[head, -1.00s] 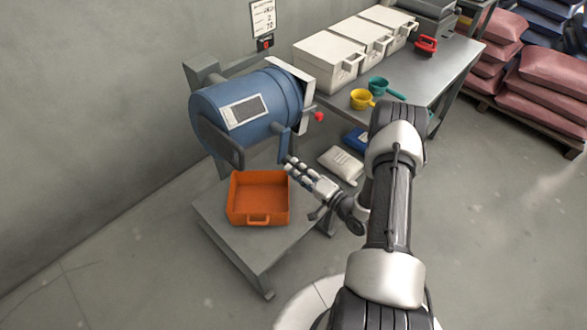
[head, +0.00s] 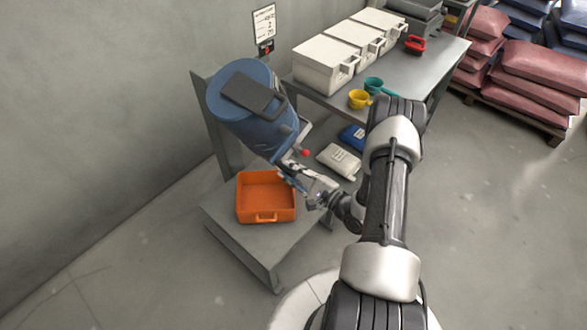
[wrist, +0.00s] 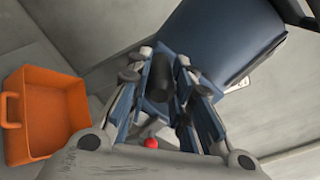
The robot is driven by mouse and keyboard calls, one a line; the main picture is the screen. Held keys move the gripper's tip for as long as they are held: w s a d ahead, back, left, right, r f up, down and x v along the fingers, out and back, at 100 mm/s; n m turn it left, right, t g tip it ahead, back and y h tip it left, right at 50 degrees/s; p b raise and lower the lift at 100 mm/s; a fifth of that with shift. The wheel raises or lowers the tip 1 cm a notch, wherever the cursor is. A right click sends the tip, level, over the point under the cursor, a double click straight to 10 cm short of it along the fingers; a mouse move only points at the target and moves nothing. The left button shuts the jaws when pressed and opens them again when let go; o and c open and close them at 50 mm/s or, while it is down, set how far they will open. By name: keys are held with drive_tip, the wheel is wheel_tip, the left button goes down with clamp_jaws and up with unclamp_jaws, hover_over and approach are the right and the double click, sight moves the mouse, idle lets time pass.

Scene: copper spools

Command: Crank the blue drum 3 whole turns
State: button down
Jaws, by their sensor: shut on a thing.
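The blue drum (head: 240,110) hangs in its grey frame by the wall, tilted, with its dark-handled lid end (head: 250,92) facing up and its other end down to the right. In the wrist view the drum (wrist: 220,38) fills the upper right. My gripper (head: 290,167) is at the drum's lower right side. In the wrist view the gripper (wrist: 168,85) has its fingers closed around a dark crank grip (wrist: 162,78) in front of a blue part. A small red knob (head: 306,153) is beside the gripper; it also shows in the wrist view (wrist: 151,143).
An orange tray (head: 266,216) sits on a low grey stand (head: 245,245) below the drum. Behind is a bench with white boxes (head: 325,68), a yellow scoop (head: 360,98) and a teal scoop (head: 380,87).

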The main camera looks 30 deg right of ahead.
drive_tip(key=r+m+p, duration=0.1)
drive_tip(key=a+r+m+p, duration=0.1)
drive_tip(key=r+m, duration=0.1)
drive_tip(key=shift+s+r, duration=0.1)
drive_tip(key=shift+r+m+p, duration=0.7)
drive_tip(key=shift+r+m, duration=0.2)
drive_tip(key=shift+m, duration=0.3)
drive_tip(key=c, duration=1.4)
unclamp_jaws()
drive_tip(key=shift+d, duration=0.1)
drive_tip(key=shift+o, duration=0.2)
drive_tip(key=v, duration=1.2)
drive_tip(key=shift+f, duration=0.15)
